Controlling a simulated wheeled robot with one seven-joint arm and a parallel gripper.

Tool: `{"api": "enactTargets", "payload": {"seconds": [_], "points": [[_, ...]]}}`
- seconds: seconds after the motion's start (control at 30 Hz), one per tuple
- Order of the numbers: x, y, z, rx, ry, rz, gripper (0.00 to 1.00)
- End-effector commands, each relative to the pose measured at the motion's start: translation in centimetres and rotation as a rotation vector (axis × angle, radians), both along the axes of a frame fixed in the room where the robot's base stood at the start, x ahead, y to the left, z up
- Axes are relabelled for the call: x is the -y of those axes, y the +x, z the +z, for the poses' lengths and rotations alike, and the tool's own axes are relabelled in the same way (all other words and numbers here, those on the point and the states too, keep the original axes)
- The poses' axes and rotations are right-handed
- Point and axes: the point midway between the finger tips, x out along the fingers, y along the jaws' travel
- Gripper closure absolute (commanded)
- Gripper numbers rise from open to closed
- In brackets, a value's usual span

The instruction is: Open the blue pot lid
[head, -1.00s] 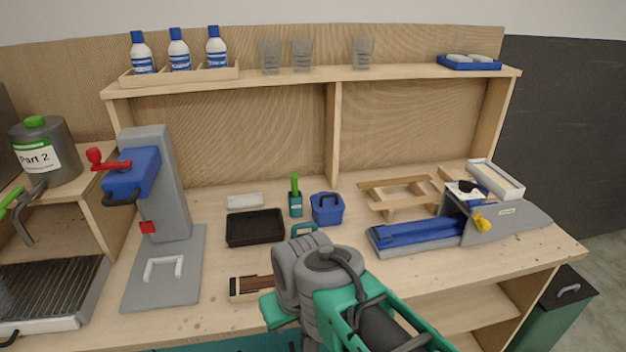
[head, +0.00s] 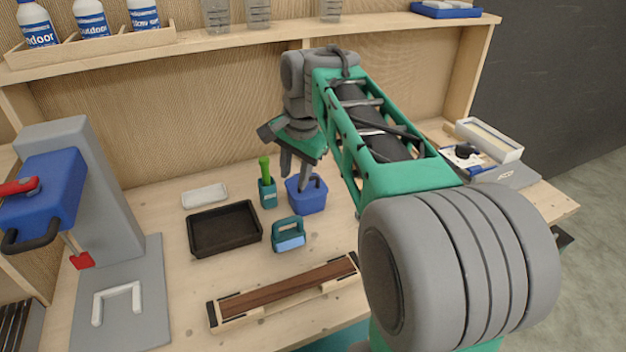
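The blue pot (head: 306,200) stands upright on the workbench, right of the green-handled tool in its teal holder. Its lid (head: 313,183) appears to be on it, with a dark handle on top. My gripper (head: 294,176) points down from above, its grey fingers spread apart at the pot's top. One finger is in front of the lid's handle area and the other is at the pot's left side. My fingers partly hide the lid and handle, so I cannot tell whether they touch it.
A black tray (head: 225,229) and a white block (head: 205,195) lie to the left. A teal-handled blue item (head: 288,234) stands just in front of the pot. A wooden piece (head: 285,292) lies near the front edge. A teal holder (head: 267,192) stands close beside the pot.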

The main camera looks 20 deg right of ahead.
Motion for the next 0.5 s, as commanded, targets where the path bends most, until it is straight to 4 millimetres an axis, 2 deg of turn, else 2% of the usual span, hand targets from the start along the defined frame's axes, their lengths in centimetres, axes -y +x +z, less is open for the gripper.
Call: {"api": "enactTargets", "payload": {"seconds": [0.03,0.1,0.2,0.37,0.5], "points": [[2.1,2.3,-0.8,-0.017,0.027,-0.139,0.67],[4.3,4.5,-0.6,-0.033,0.056,-0.312,0.67],[6.6,6.3,-0.6,-0.046,0.078,-0.479,0.67],[7.6,7.2,-1.3,-0.051,0.089,-0.564,0.67],[7.5,7.6,-4.0,-0.053,0.089,-0.564,0.67]]}}
